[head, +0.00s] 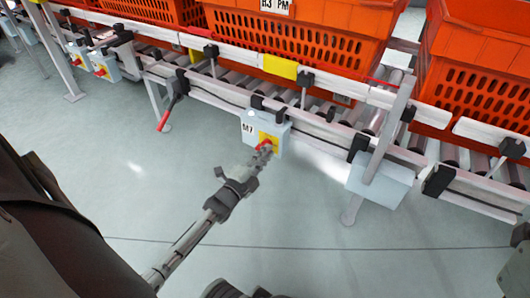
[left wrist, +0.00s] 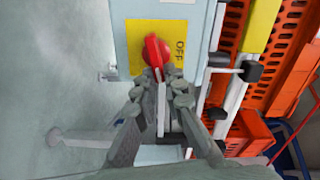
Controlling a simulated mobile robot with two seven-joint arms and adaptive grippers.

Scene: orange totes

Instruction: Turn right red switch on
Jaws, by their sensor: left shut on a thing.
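A red rotary switch (head: 265,144) sits on a yellow plate (left wrist: 150,34) on the front of a pale box (head: 249,138) labelled M7, fixed to the conveyor rail. In the left wrist view the red switch (left wrist: 154,54) is tilted, beside the printed word OFF. My left gripper (head: 264,152) reaches up to the box from below. In the left wrist view its fingertips (left wrist: 160,80) are closed on the lower end of the red knob, hiding that end.
Orange totes (head: 290,48) stand on the roller conveyor behind the box. A red lever (head: 167,113) hangs left of the box, and a plain pale box (head: 380,182) is to the right. Other switch boxes (head: 104,65) are far left. The floor in front is clear.

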